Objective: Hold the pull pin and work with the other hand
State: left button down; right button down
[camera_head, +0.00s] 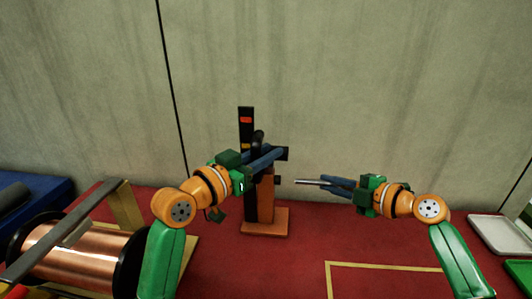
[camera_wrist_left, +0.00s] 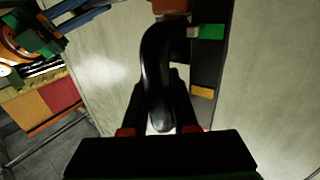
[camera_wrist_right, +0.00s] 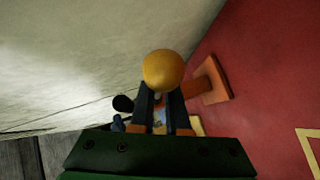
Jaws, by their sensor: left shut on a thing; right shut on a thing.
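A black upright post (camera_head: 246,125) with a red and a yellow mark stands on an orange base (camera_head: 265,224). A curved black handle (camera_head: 258,138) projects beside the post. My left gripper (camera_head: 268,158) is at the post; the left wrist view shows its fingers shut around this curved handle (camera_wrist_left: 160,95). I cannot tell whether the handle is the pull pin. My right gripper (camera_head: 335,184) is shut on a slender grey rod (camera_head: 308,182) that points left, apart from the post. A yellow-orange ball (camera_wrist_right: 163,70) shows at the right fingertips in the right wrist view; its link to the rod is unclear.
A copper spool (camera_head: 80,253) with black flanges lies at the left, under a dark bar. A blue surface (camera_head: 45,196) is behind it. A white tray (camera_head: 497,236) and a green tray lie at the right. Yellow tape (camera_head: 385,266) marks the red tabletop, mostly clear in front.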

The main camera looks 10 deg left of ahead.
pick_arm(q)
jog(key=shift+a+r, duration=0.1)
jog(key=shift+r, duration=0.05)
dwell(0.7)
notch_tip(320, 180, up, 6)
jog(key=shift+f, duration=0.1)
